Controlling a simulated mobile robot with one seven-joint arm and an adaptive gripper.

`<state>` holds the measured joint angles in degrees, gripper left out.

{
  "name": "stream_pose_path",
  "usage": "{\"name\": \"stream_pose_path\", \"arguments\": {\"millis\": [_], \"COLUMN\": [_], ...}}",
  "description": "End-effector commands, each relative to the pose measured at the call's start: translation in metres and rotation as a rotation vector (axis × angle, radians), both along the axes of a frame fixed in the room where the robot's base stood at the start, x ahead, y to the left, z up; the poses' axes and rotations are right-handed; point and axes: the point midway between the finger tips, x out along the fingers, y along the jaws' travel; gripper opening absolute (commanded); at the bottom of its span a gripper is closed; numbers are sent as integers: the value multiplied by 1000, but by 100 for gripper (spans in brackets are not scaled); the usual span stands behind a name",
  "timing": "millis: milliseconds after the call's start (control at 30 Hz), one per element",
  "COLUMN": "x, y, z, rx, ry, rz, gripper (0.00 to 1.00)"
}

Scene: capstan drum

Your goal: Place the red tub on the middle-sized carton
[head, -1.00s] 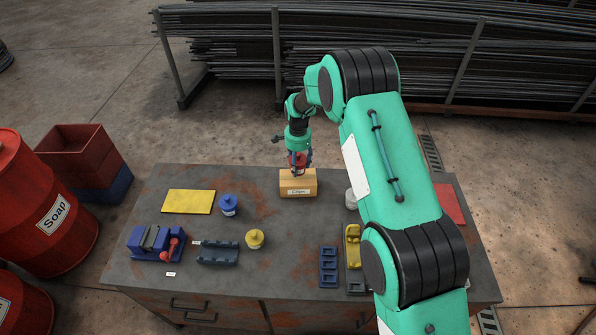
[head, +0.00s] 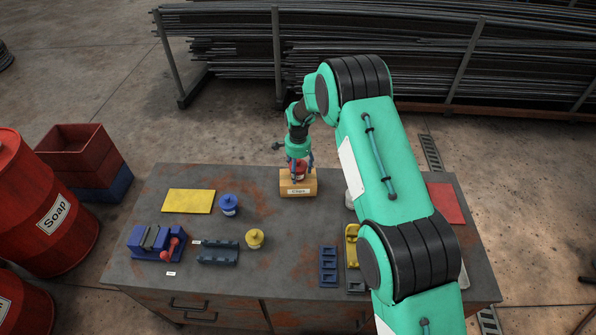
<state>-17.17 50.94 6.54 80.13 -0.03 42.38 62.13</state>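The red tub (head: 299,169) is small and round, and shows between the fingers of my gripper (head: 299,168). The fingers stand on both sides of it, and the gripper appears shut on it. The tub is over the top of an orange-tan carton (head: 297,190) with a white label, at the back middle of the workbench. It looks upright and at the carton's top face; whether it rests there or hangs just above cannot be told. No other carton is visible, so its relative size cannot be judged. My arm hides part of the bench on the right.
On the workbench (head: 270,280) are a blue tub (head: 229,204), a yellow tub (head: 254,239), a yellow mat (head: 189,201), a blue vise-like device (head: 152,242), a dark rack (head: 218,253) and a blue tray (head: 328,266). A red mat (head: 446,203) lies at the right.

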Motion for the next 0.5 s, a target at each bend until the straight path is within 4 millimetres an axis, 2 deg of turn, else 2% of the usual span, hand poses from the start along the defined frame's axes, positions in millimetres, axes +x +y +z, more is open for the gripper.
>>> {"name": "stream_pose_path", "arguments": {"millis": [500], "x": [1], "y": [0], "z": [7], "rx": [1], "ry": [-2], "rz": [0], "gripper": [74]}}
